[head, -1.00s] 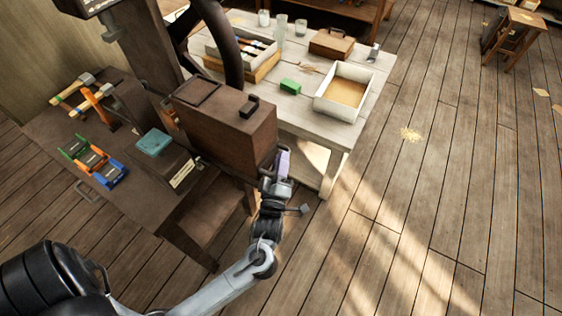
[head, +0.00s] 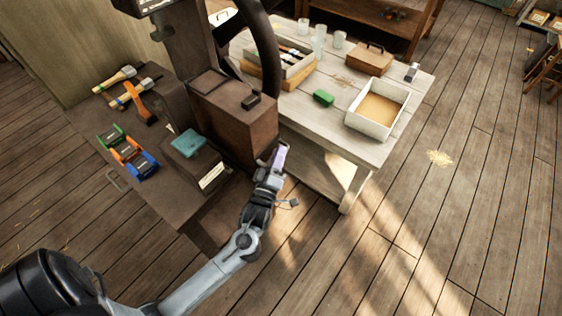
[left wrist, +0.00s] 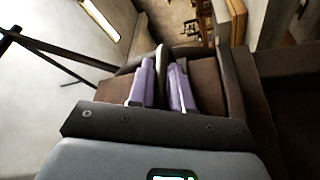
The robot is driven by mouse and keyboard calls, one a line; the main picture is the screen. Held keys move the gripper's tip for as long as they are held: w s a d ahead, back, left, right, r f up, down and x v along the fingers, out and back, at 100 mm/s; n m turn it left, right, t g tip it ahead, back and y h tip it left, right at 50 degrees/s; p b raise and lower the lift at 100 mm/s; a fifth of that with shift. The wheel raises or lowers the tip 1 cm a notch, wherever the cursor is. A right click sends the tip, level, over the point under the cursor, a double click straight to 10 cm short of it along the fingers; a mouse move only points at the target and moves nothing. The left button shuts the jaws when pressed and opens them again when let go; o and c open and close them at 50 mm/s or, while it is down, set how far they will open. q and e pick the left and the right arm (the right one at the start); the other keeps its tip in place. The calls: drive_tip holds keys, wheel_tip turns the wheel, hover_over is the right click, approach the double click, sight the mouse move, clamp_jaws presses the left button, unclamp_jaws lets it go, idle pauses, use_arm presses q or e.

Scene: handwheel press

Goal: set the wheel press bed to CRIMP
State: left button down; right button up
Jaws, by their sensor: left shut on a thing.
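The brown wheel press (head: 232,125) stands on a dark bench, with its large dark handwheel (head: 264,50) rising behind it. My left gripper (head: 278,156) is at the press's near right corner, its purple fingers low against the side. In the left wrist view, the purple fingers are shut on a thin grey bar-like handle (left wrist: 161,58), which runs between them. The handle's far end and what it joins are hidden. A small pale label (head: 211,176) sits on the front of the press base; its writing is too small to read. My right gripper is not in view.
A teal block (head: 188,143) lies on the press base. A whitewashed table (head: 335,115) with a white tray (head: 378,105) stands behind right. The floor at right is open.

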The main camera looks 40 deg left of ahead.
sight(252, 162)
use_arm(q)
drive_tip(key=shift+s+a+f+p, duration=0.1)
drive_tip(key=shift+a+p, duration=0.15)
drive_tip(key=shift+a, duration=1.65)
drive_tip(key=shift+s+a+p, duration=0.1)
drive_tip(key=shift+a+p, duration=0.1)
drive_tip(key=shift+a, duration=1.7)
drive_tip(key=c, duration=1.1)
unclamp_jaws()
drive_tip(key=shift+s, duration=0.1)
drive_tip(key=p+v, duration=0.1)
drive_tip(key=v, duration=0.9)
drive_tip(key=shift+s+d+p, duration=0.2)
drive_tip(key=shift+s+p, duration=0.05)
drive_tip(key=shift+p, duration=0.05)
drive_tip(key=shift+c, duration=0.3)
